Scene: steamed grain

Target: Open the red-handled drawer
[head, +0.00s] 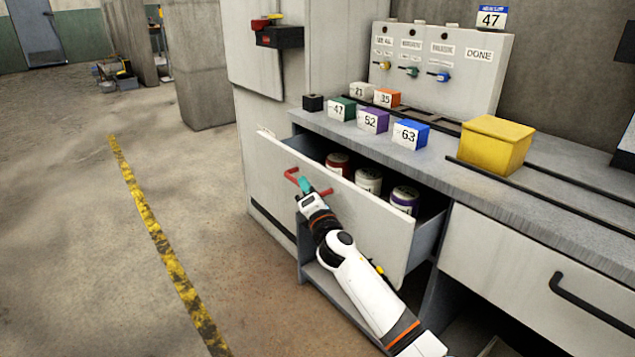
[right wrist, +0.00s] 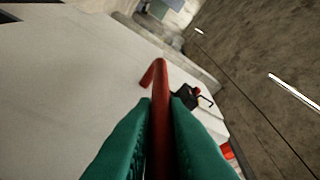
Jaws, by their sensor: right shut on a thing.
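The white-fronted drawer (head: 365,215) stands open under the counter in the head view, with several cans inside. Its red handle (head: 292,174) is on the front near the left end. My right gripper (head: 305,185) is at the handle, its green fingers shut on it. In the right wrist view the green fingers (right wrist: 160,130) press on both sides of the red handle (right wrist: 160,78), which runs up between them. The gripper hides part of the handle. A red can (head: 337,163) and a can with a purple band (head: 404,201) show inside the drawer. My left gripper is out of view.
The grey counter (head: 440,163) holds numbered blocks, such as a blue one (head: 411,134), and a yellow box (head: 496,145). A panel with valves (head: 440,68) stands behind. A drawer with a black handle (head: 590,305) is at right. The floor (head: 90,250) at left is clear.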

